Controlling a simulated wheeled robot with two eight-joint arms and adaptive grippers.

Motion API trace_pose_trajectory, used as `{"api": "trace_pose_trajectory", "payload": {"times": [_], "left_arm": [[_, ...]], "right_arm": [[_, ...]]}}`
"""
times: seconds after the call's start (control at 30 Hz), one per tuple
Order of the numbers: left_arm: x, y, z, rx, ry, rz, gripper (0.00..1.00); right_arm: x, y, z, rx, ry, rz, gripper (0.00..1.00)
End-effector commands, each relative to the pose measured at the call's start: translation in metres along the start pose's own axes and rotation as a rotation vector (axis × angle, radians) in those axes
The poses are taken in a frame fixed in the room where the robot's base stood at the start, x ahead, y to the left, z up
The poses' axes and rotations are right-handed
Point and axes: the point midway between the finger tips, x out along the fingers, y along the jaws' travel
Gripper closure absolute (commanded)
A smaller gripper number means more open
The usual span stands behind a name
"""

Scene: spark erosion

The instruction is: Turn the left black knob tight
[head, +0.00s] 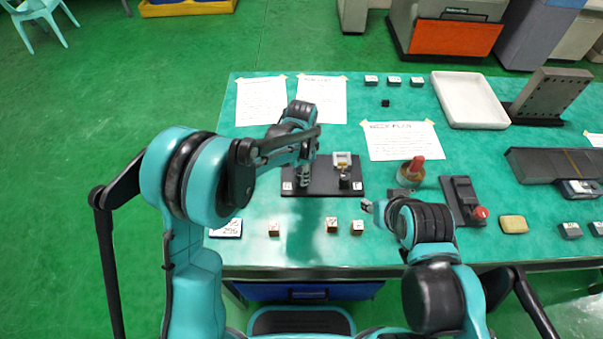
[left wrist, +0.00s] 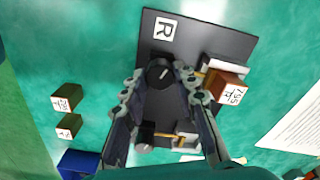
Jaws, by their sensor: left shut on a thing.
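The left black knob (left wrist: 160,72), with a white mark on its top, stands on a dark base plate (head: 322,187) beside a white label. My left gripper (head: 304,178) is over the left part of the plate and hides this knob in the head view. In the left wrist view its fingertips (left wrist: 161,82) are on either side of the knob, shut on it. A second black knob (head: 345,182) stands at the plate's right, and it also shows in the left wrist view (left wrist: 145,134). My right gripper (head: 368,206) hangs right of the plate; its jaws are too small to read.
A brown lettered block (left wrist: 229,85) sits by the left knob. Small blocks (head: 331,226) lie in front of the plate. A red-topped bottle (head: 413,171) and a dark device with a red button (head: 463,199) stand to the right. Paper sheets (head: 401,141) lie behind.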

Motion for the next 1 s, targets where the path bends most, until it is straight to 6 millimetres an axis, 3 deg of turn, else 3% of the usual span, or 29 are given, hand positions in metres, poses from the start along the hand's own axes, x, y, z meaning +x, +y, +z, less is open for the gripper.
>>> {"api": "trace_pose_trajectory", "payload": {"times": [0.07, 0.1, 0.17, 0.57, 1.0], "left_arm": [[0.0, 0.0, 0.0, 0.001, 0.0, 0.0, 1.0], [0.0, 0.0, 0.0, 0.001, 0.0, 0.0, 0.66], [0.0, 0.0, 0.0, 0.0, 0.0, 0.0, 0.5], [-0.006, 0.0, 0.0, -0.001, 0.0, 0.0, 0.5], [-0.093, 0.0, 0.0, 0.0, 0.0, 0.0, 0.5]], "right_arm": [[0.0, 0.0, 0.0, 0.0, 0.0, 0.0, 0.6], [0.0, 0.0, 0.0, 0.0, 0.0, 0.0, 0.6], [0.0, 0.0, 0.0, 0.0, 0.0, 0.0, 0.6], [0.0, 0.0, 0.0, 0.0, 0.0, 0.0, 0.6], [0.0, 0.0, 0.0, 0.0, 0.0, 0.0, 0.6]]}}
